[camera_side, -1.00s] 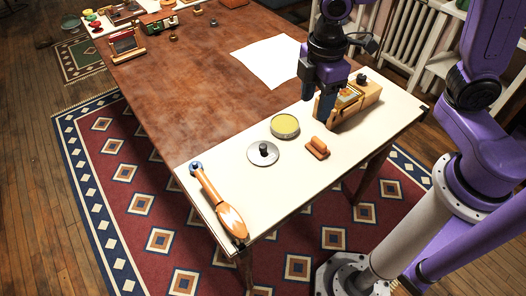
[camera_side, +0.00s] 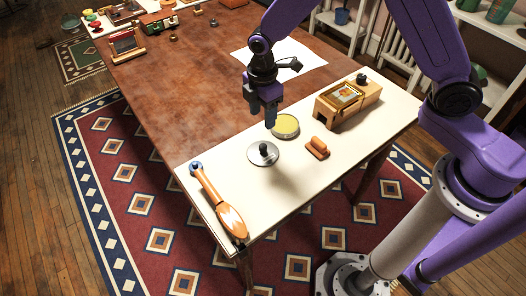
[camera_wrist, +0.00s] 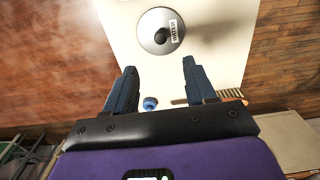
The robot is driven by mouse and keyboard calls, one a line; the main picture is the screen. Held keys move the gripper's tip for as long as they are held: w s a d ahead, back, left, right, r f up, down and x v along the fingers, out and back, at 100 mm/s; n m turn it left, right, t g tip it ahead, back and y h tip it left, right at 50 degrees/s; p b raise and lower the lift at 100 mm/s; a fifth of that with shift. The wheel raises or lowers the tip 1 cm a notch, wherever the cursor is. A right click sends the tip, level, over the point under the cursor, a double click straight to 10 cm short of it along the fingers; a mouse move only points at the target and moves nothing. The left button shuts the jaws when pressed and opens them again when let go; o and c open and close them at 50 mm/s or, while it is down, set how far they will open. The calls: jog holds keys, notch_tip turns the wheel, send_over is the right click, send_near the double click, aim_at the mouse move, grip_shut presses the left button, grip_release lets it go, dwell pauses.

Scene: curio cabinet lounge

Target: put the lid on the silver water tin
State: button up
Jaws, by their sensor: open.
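The lid (camera_side: 255,157) is a flat silver disc with a dark knob, lying on the pale strip of the table. It also shows at the top of the wrist view (camera_wrist: 148,24), with a small white label that seems to read WATER. A low, round silver tin (camera_side: 285,126) with a yellowish inside or top stands just behind and right of the lid, apart from it; it is not visible in the wrist view. My gripper (camera_wrist: 159,68) is open and empty, pointing down above the table. In the side view my gripper (camera_side: 270,121) appears above the lid and beside the tin.
A small orange-brown block (camera_side: 317,148) is right of the lid. A wooden box with a picture (camera_side: 345,97) stands further right. A white sheet (camera_side: 300,63) lies behind. The brown tabletop is mostly clear.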

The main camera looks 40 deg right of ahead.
aim_at(263, 146)
notch_tip(263, 146, down, 12)
jog(key=shift+f, duration=0.1)
dwell(0.5)
grip_shut()
